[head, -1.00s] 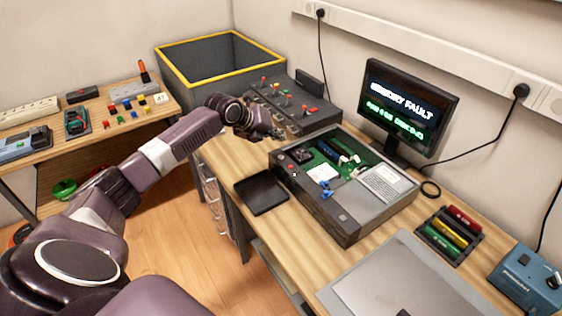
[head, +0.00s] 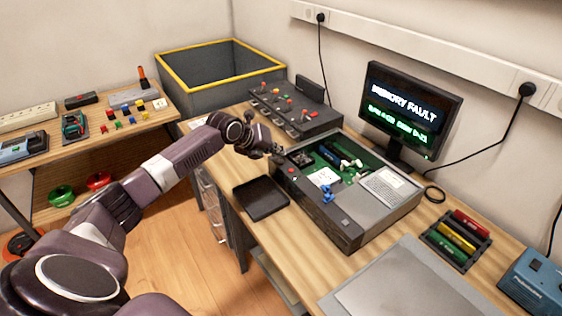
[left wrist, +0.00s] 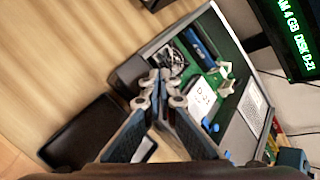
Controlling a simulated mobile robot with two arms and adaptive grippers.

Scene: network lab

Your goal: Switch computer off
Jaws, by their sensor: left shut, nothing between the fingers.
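The computer (head: 345,232) is an open grey case on the desk, with a green board and parts inside. A small red button (head: 291,170) shows on its front panel near the left end. The monitor (head: 405,105) behind it is lit and reads "MEMORY FAULT" with a green line below. My left gripper (head: 277,155) is at the case's left front corner, close to the red button; contact cannot be told. In the left wrist view its fingertips (left wrist: 158,80) are together and empty in front of the open case (left wrist: 230,110), hiding part of the front panel. My right gripper is not in view.
A black tray (head: 261,198) lies in front of the case. A switch panel (head: 296,108) stands behind my left gripper. A rack of coloured modules (head: 455,240) and a grey mat (head: 400,285) are to the right. A yellow-rimmed bin (head: 215,92) stands at the back.

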